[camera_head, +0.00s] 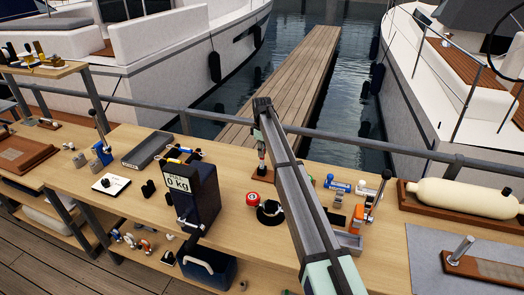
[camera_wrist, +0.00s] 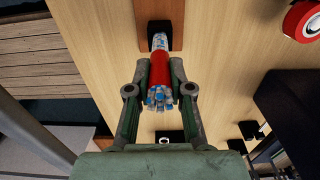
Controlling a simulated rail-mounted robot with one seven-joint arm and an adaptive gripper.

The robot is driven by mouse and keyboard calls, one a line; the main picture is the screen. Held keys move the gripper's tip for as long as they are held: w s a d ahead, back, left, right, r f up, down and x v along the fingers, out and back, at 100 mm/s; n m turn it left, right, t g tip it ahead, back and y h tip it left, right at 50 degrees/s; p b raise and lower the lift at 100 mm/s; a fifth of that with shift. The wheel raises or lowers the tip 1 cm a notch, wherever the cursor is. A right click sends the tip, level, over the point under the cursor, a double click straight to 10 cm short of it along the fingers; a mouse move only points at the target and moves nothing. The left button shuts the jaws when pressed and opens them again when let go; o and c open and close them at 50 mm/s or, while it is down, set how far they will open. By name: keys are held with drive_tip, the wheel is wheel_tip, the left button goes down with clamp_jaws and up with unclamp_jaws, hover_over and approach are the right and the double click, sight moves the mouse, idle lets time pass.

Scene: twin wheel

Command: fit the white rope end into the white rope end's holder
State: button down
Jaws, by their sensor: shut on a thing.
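The white rope end (camera_wrist: 160,72) has a red band and frayed white and blue strands at its near end. My gripper (camera_wrist: 160,92) is shut on it around the red band. Its whitish far part points at a dark brown block (camera_wrist: 175,12) with a black spot, which looks like the holder. I cannot tell whether the tip is inside the holder or just above it. In the head view, my gripper (camera_head: 259,134) is at the back edge of the table, over the small brown block, and my arm hides part of this area.
A red roll (camera_head: 252,198) and a black round thing (camera_head: 270,212) lie close by in front. A black scale (camera_head: 194,195) reading 0 kg stands to the left, near a grey tray (camera_head: 148,149). The railing (camera_head: 340,146) runs just behind the table.

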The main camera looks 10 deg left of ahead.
drive_tip(key=shift+f+b, duration=0.3)
drive_tip(key=shift+f, duration=0.5)
drive_tip(key=c, duration=1)
unclamp_jaws()
drive_tip(key=shift+o, duration=0.2)
wheel_tip(320, 180, up, 12)
